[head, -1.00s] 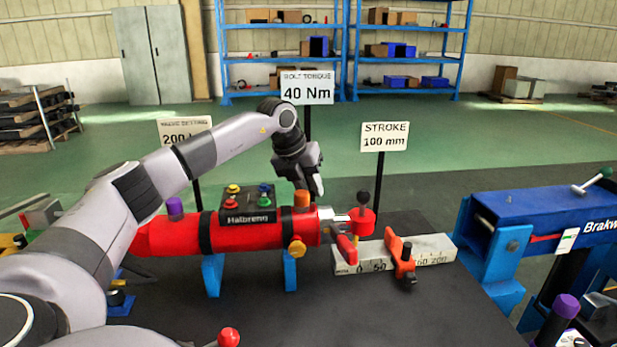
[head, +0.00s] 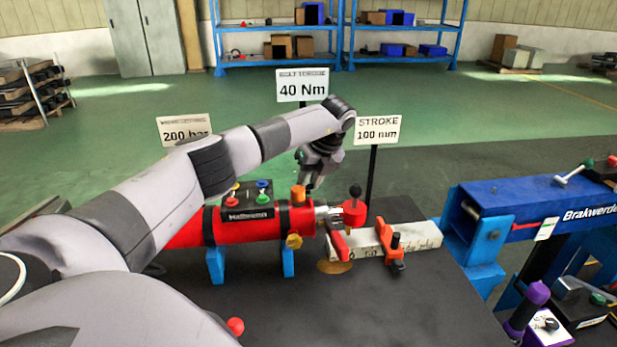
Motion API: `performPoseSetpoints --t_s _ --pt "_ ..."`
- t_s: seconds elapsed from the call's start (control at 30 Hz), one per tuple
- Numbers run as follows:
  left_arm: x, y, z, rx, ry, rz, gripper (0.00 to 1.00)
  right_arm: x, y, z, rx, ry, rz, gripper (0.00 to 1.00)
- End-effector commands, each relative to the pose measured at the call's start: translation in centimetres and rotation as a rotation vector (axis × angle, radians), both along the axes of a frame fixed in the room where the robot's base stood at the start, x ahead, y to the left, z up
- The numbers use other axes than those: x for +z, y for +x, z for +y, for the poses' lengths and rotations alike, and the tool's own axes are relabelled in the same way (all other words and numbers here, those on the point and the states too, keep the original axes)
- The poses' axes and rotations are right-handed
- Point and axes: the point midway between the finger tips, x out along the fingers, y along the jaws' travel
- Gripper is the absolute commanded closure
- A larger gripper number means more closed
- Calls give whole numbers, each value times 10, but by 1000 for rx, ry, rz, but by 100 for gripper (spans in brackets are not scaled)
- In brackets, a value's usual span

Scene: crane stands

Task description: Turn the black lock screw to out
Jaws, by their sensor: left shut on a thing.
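A black ball-topped knob (head: 355,190) stands upright on the red end piece (head: 353,212) of the red cylinder (head: 240,225). A small black screw (head: 395,240) shows on the orange slider (head: 391,256) of the white scale bar (head: 425,236). I cannot tell for sure which is the lock screw. My left gripper (head: 306,184) points down just behind and above the orange cap (head: 298,196), left of both black parts. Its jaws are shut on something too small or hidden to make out. My right gripper is not in view.
Sign posts stand behind the bench, with the STROKE sign (head: 378,130) close to my left wrist. A blue press (head: 540,195) stands at the right. A brownish disc (head: 333,267) shows below the bar's left end.

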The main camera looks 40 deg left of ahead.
Motion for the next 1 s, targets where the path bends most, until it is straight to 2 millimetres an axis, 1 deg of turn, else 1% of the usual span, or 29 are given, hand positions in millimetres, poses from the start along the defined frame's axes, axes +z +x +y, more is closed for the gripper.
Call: performPoseSetpoints --t_s 0.4,1.0 --pt "0 2 0 130 47 54 100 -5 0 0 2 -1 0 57" --pt "0 3 0 164 60 71 100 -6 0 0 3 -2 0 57"
